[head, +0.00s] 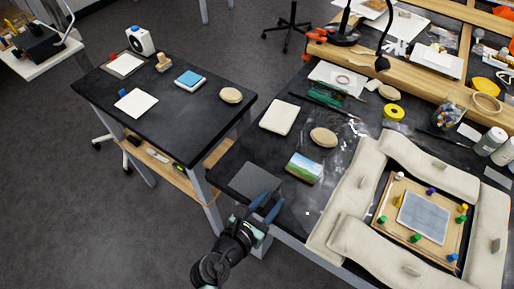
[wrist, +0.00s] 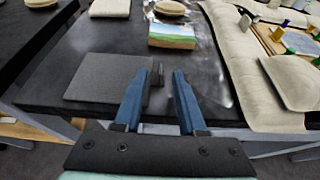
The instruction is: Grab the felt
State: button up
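A flat dark grey square (head: 255,181), which looks like the felt, lies on the black table near its front left corner. In the wrist view the grey square (wrist: 100,82) is left of centre, flat and empty on top. My gripper (head: 268,207) is at the table's front edge, just in front and to the right of the square. In the wrist view my gripper (wrist: 167,82) has two blue fingers apart with nothing between them. The left finger covers part of the square's right edge; I cannot tell how high the fingers are above the table.
A landscape-picture block (head: 304,168) sits right behind the square. A beige oval (head: 323,137) and a cream pad (head: 279,116) lie farther back. Cream padded cushions (head: 345,190) surround a framed panel (head: 424,217) at right. A second black table (head: 180,105) stands left.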

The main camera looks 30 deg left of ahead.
aim_at(279, 191)
jog(key=x, duration=0.5)
jog(key=shift+d+r, duration=0.1)
jog(key=shift+r, duration=0.15)
grip_shut()
